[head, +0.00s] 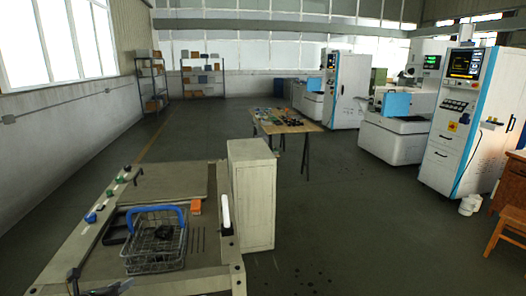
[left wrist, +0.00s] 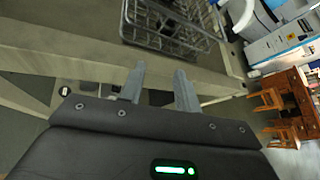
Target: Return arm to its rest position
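My left gripper (head: 100,286) shows at the bottom left edge of the head view, by the near edge of the workbench (head: 150,186). In the left wrist view its two grey fingers (left wrist: 160,74) stand apart with nothing between them. The wire basket (head: 155,250) with a blue handle stands on the bench and holds a dark item. The basket also shows beyond the fingertips in the left wrist view (left wrist: 168,28), apart from them. My right gripper is in neither view.
An orange block (head: 196,206) and thin dark rods (head: 198,240) lie right of the basket. A pale cabinet (head: 251,195) stands right behind the bench. A wooden table (head: 287,127) with small items stands farther back. Open floor (head: 350,220) lies to the right.

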